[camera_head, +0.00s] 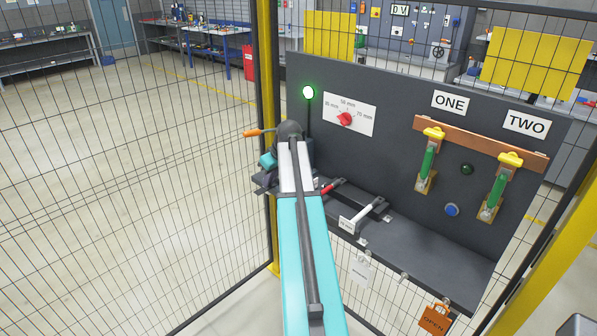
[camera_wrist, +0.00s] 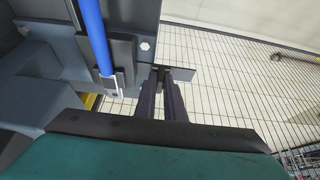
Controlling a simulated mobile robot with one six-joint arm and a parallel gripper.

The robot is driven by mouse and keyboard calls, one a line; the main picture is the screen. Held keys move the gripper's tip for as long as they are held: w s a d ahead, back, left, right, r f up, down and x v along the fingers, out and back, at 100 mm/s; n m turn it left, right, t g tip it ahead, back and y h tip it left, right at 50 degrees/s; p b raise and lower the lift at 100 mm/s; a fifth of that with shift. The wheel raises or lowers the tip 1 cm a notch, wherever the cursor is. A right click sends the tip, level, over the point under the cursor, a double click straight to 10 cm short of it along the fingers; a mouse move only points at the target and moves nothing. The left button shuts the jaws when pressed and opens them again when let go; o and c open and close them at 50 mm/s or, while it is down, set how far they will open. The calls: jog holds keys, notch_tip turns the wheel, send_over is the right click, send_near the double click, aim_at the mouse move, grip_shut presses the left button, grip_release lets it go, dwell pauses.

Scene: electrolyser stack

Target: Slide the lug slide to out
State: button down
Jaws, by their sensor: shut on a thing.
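In the wrist view my gripper (camera_wrist: 164,82) has its two dark fingers close together on a small dark block. The block seems to be the lug slide's grip (camera_wrist: 163,72), beside a flat grey plate (camera_wrist: 184,74) that juts out to the right past the edge of the dark fixture. The fingers hide most of the block, and I cannot tell how far the slide is out.
A blue bar (camera_wrist: 91,30) runs beside the fingers. An orange handle (camera_head: 257,132) juts out at left. Wire mesh (camera_head: 120,190) encloses the left.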

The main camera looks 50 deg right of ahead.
jog(key=shift+a, duration=1.15)
jog(key=c, duration=1.6)
grip_release()
jog(key=shift+r, duration=0.15)
jog(key=shift+r+p, duration=1.65)
jog(key=shift+r, duration=1.2)
jog(key=shift+w, duration=0.1)
